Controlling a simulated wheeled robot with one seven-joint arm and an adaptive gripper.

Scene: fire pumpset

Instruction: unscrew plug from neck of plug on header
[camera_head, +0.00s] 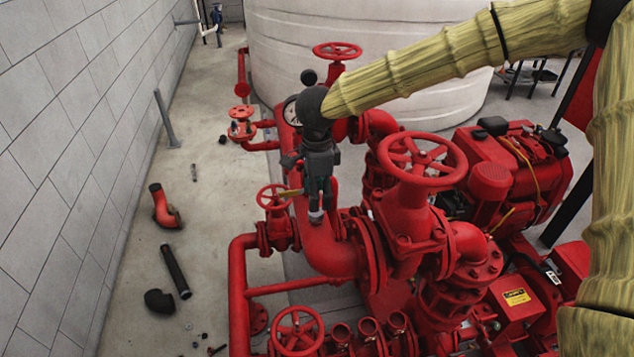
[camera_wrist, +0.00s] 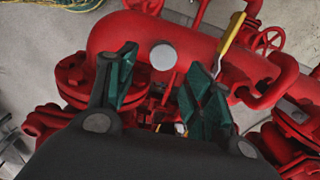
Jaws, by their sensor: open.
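The header is a thick red pipe (camera_head: 325,248) below my gripper, and it also shows in the wrist view (camera_wrist: 112,37). A pale grey round plug (camera_wrist: 164,57) shows on the header in the wrist view, face-on. In the head view, a small pale piece (camera_head: 316,217) that looks like the plug shows just under the fingertips. My gripper (camera_head: 317,203) points down above it. Its green fingers are open, one on each side of the plug in the wrist view (camera_wrist: 161,60). I cannot tell whether they touch it. The neck is hidden under the plug.
A yellow lever handle (camera_wrist: 232,32) stands close to the right finger. Red handwheels (camera_head: 422,158) and a small one (camera_head: 273,197) are nearby. A red engine (camera_head: 500,175) is at right. Loose pipe pieces (camera_head: 176,272) lie on the open floor at left, beside the block wall.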

